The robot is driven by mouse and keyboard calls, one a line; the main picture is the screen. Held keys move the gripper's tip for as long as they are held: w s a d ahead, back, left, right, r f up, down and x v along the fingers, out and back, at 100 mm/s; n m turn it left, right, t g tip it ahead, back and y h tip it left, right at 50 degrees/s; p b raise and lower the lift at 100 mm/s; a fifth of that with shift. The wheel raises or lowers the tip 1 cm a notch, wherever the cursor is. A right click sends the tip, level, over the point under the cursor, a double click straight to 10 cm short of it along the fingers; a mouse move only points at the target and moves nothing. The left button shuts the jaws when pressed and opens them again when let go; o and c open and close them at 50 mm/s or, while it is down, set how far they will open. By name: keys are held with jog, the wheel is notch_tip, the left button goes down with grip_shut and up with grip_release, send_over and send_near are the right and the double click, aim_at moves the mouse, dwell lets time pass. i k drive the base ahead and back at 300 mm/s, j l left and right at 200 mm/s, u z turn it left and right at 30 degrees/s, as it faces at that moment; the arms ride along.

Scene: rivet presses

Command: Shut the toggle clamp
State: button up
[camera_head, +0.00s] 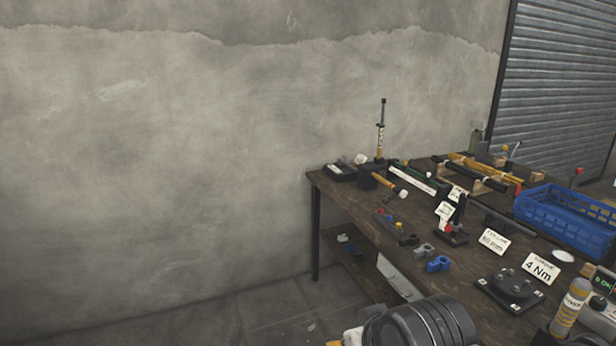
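A small dark device with an upright black handle and a red part (453,233) stands on the workbench, near the middle of its visible top. It looks like the toggle clamp, with its handle up, but it is too small to be sure. White label cards stand close around it and partly crowd it. My gripper does not show. A dark, rounded part of my own arm is at the bottom edge, in front of the bench's near left side.
The dark wooden bench (345,203) is crowded: a blue crate (566,222) at right, a hammer (388,185), blue (438,264) and grey clips, a black plate (508,291) by a "4 Nm" card (541,269). A concrete wall stands behind. Floor at left is clear.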

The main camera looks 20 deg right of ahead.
aim_at(517, 190)
jog(key=i+z, duration=0.5)
jog(key=i+j+z, duration=0.1)
jog(key=i+z, duration=0.35)
jog(key=i+j+z, duration=0.35)
jog(key=z, duration=0.15)
jog(key=i+z, duration=0.25)
jog(key=z, duration=0.2)
jog(key=i+z, duration=0.2)
jog(key=z, duration=0.2)
jog(key=i+j+z, duration=0.15)
jog(key=i+j, duration=0.15)
